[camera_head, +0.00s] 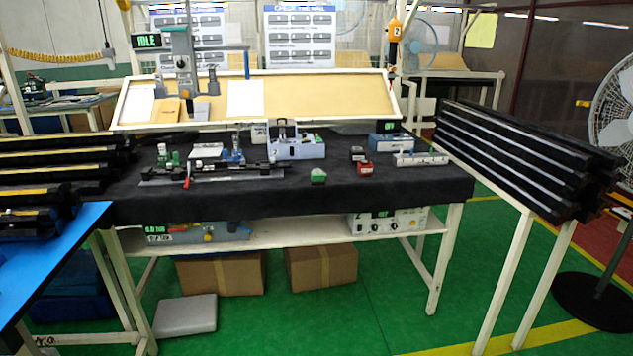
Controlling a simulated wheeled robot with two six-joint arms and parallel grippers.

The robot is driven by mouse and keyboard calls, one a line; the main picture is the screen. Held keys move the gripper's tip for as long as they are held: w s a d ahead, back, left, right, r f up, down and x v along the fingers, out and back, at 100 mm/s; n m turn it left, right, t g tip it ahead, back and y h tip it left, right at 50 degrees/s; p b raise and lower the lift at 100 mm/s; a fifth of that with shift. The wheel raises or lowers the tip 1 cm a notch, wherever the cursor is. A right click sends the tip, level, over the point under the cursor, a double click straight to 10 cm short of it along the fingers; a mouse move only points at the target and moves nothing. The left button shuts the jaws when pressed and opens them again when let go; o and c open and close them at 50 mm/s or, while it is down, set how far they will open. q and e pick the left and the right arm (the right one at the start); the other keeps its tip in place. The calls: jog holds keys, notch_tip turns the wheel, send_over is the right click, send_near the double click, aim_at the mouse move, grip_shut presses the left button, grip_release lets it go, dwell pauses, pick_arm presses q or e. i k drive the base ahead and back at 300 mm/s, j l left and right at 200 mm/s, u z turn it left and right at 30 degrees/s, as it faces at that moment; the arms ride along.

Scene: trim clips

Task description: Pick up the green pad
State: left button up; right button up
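Neither of my grippers shows in the head view.
A red block (365,169) and a dark block (357,153) sit right of the pad. A fixture with a rail (220,174) lies to the left, and a grey-blue device (296,148) stands behind. Black trim bundles flank the bench, one at the right (530,155). Green floor is free in front.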

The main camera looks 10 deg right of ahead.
aim_at(316, 179)
jog(key=i+u, duration=0.15)
jog(key=i, duration=0.6)
jog(key=i+l+u, duration=0.1)
jog(key=i, duration=0.6)
jog(key=l, duration=0.05)
